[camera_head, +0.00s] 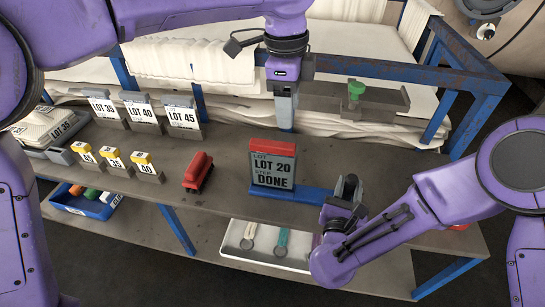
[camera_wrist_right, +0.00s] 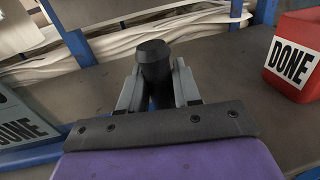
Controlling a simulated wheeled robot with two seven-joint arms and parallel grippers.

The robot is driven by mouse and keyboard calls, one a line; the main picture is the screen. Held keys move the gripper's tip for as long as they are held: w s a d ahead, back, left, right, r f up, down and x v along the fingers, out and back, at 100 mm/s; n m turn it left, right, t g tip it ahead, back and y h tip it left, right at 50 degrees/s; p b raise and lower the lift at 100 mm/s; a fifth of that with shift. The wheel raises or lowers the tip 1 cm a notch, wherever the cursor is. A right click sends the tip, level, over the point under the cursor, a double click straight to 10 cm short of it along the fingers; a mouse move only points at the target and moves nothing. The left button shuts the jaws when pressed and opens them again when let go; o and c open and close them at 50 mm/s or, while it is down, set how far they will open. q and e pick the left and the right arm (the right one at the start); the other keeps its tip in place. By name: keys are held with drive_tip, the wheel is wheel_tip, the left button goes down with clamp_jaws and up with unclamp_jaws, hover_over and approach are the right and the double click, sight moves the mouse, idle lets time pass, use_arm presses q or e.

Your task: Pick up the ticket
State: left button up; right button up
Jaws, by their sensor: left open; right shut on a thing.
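Several cards could be the ticket; I cannot tell which. Grey cards marked LOT 35 (camera_head: 102,107), LOT 40 (camera_head: 142,113) and LOT 45 (camera_head: 183,117) stand at the back left. Smaller yellow-topped tags (camera_head: 114,160) stand in front of them. A red-topped LOT 20 STEP DONE board (camera_head: 272,168) stands upright mid-table. My left gripper (camera_head: 285,112) is open, pointing down behind that board, apart from the cards. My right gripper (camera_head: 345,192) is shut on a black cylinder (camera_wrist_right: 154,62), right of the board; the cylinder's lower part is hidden.
A red block with a dark base (camera_head: 198,172) lies left of the board. A red DONE bin (camera_wrist_right: 293,58) stands to the right in the wrist view. A white tray (camera_head: 238,254) and a blue tray (camera_head: 62,202) sit below. A blue-framed cart (camera_head: 465,78) with white cloth stands behind.

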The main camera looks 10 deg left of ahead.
sight(273, 141)
use_arm(q)
drive_tip(key=a+f, duration=0.2)
drive_tip(key=a, duration=0.1)
drive_tip(key=shift+s+f+n+y, duration=0.15)
drive_tip(key=shift+s+n+y, duration=0.05)
drive_tip(key=shift+n+y, duration=0.1)
drive_tip(key=f, duration=1.1)
drive_tip(key=shift+s+d+f, duration=0.15)
drive_tip(key=shift+s+f, duration=0.1)
clamp_jaws()
wheel_tip(273, 141, up, 18)
drive_tip(key=shift+r, duration=0.1)
use_arm(e)
drive_tip(key=o, duration=1.1)
drive_tip(key=shift+o, duration=0.2)
